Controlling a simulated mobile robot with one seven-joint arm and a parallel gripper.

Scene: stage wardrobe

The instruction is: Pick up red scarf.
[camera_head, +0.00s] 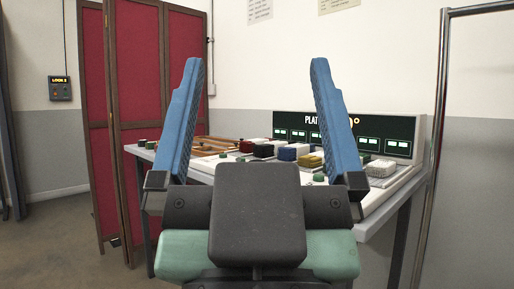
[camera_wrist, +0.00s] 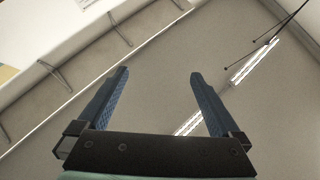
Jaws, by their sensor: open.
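My gripper (camera_head: 256,62) is open and empty, its two blue fingers pointing up in the head view. It stands in front of a table (camera_head: 397,192) and hides part of it. A small dark red folded item (camera_head: 246,146), probably the red scarf, lies among other items on the tabletop, seen between the fingers. It is small and partly hidden, so I cannot be sure. In the wrist view my gripper (camera_wrist: 159,73) points at the ceiling, with nothing between its fingers.
The table holds a blue-and-white item (camera_head: 292,152), an ochre item (camera_head: 310,160), a white item (camera_head: 381,168) and small green discs. A dark lettered panel (camera_head: 400,147) stands behind. A red folding screen (camera_head: 137,80) is at left, a metal rail frame (camera_head: 438,110) at right.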

